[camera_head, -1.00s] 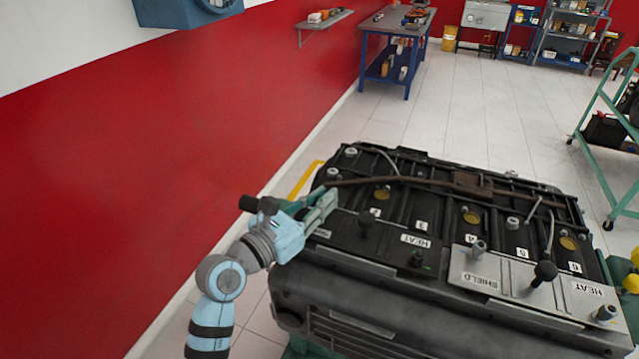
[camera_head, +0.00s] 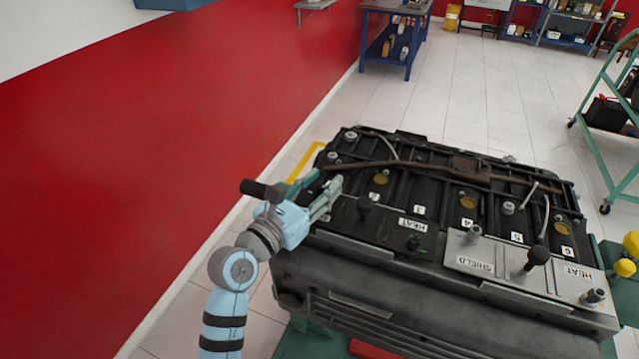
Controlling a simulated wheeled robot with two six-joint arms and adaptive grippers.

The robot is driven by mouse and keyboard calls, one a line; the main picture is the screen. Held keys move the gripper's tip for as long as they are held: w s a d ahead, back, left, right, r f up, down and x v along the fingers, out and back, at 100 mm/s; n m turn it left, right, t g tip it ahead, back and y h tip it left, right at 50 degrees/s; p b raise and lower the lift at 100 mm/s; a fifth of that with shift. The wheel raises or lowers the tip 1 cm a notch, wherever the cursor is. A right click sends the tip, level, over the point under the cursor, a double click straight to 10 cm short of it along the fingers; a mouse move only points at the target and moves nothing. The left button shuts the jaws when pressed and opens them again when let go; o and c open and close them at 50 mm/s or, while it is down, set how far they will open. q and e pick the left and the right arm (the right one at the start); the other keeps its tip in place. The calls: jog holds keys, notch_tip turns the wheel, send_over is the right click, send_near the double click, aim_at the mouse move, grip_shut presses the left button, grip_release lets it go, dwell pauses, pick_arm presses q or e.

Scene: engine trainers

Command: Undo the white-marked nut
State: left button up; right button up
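The black engine trainer (camera_head: 400,270) fills the lower right of the head view. Its top carries several nuts and knobs, including a silver nut (camera_head: 333,157) near the far left corner, a green-marked nut (camera_head: 413,242) and a nut on the heat shield (camera_head: 473,234). I cannot make out a white mark on any of them for sure. My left gripper (camera_head: 328,180) is at the left edge of the engine top, beside a black knob (camera_head: 366,205). Its fingers look apart, with nothing seen between them. My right gripper is out of view.
A rusty pipe (camera_head: 420,168) runs across the engine top. A silver heat shield (camera_head: 500,262) lies at the front right. A red wall (camera_head: 150,170) rises at left. Yellow knobs (camera_head: 631,243) stand at the right edge. A blue workbench (camera_head: 393,40) and open floor lie behind.

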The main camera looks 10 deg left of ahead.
pick_arm(q)
jog(key=v, duration=1.2)
jog(key=shift+s+a, duration=0.1)
jog(key=shift+r, duration=0.1)
